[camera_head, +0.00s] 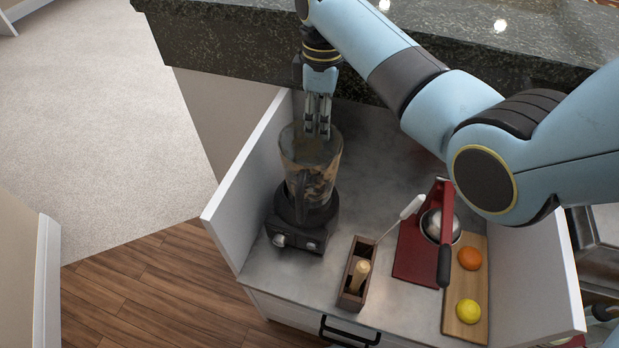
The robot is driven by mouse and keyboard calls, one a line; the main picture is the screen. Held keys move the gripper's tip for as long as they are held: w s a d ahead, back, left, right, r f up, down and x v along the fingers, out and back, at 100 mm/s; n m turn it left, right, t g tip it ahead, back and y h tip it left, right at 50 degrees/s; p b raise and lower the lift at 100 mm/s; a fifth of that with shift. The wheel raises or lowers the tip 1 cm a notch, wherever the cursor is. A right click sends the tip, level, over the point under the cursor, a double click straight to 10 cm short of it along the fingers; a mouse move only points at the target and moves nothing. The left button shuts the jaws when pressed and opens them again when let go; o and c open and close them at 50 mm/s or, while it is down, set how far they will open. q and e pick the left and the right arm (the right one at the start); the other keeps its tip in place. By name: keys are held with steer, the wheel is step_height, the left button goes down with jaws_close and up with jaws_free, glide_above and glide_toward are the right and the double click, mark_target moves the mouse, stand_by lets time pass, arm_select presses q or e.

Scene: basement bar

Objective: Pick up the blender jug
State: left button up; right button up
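The blender jug (310,175) is a see-through jug with brownish contents and a dark handle on its near side. It stands upright on its dark blender base (303,226) at the left of the grey counter. My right gripper (318,128) points down at the jug's rim from above and behind, with its fingers close to or overlapping the rim. The two fingers look near each other, and I cannot tell whether they grip the jug wall. My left gripper is not in view.
A wooden box (352,296) with tools stands right of the blender. A red press (415,250) and a cutting board (463,290) with an orange and a lemon are further right. A white side panel (250,185) borders the left; a dark stone ledge (225,50) lies behind.

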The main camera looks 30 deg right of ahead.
mark_target(315, 154)
steer(key=f, duration=0.4)
steer(key=a+f, duration=0.1)
steer(key=f, duration=0.1)
steer(key=shift+s+f, duration=0.1)
steer(key=shift+f, duration=0.25)
steer(key=shift+c, duration=0.6)
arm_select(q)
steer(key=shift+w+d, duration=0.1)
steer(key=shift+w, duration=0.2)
arm_select(e)
jaws_close()
